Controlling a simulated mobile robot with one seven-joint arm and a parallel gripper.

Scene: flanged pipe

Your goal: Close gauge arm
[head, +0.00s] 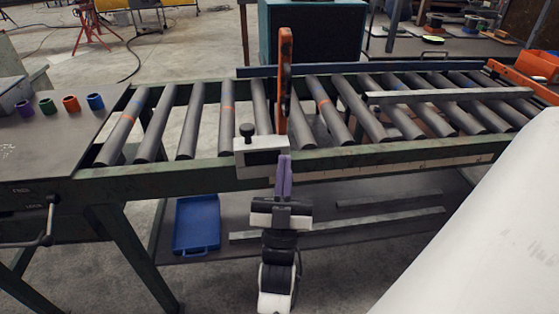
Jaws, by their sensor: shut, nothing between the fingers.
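An orange gauge arm (284,95) stands upright above the roller conveyor, seen nearly edge-on, with dark parts along its right side. Just below and left of it is a pale block (261,157) with a dark face and a black knob on top, at the conveyor's near rail. My gripper (284,162), with purple fingers, points up and away from me at the block's right end, below the foot of the orange arm. Its fingers are together and hold nothing. The fingers overlap the block's edge in the picture; I cannot tell whether they touch it.
The roller conveyor (190,120) runs across the view, with a grey metal bar (450,95) on its right half. A blue tray (197,224) and metal bars lie on the shelf below. Several coloured rings sit on the left bench (60,135). Orange bins (538,65) stand far right.

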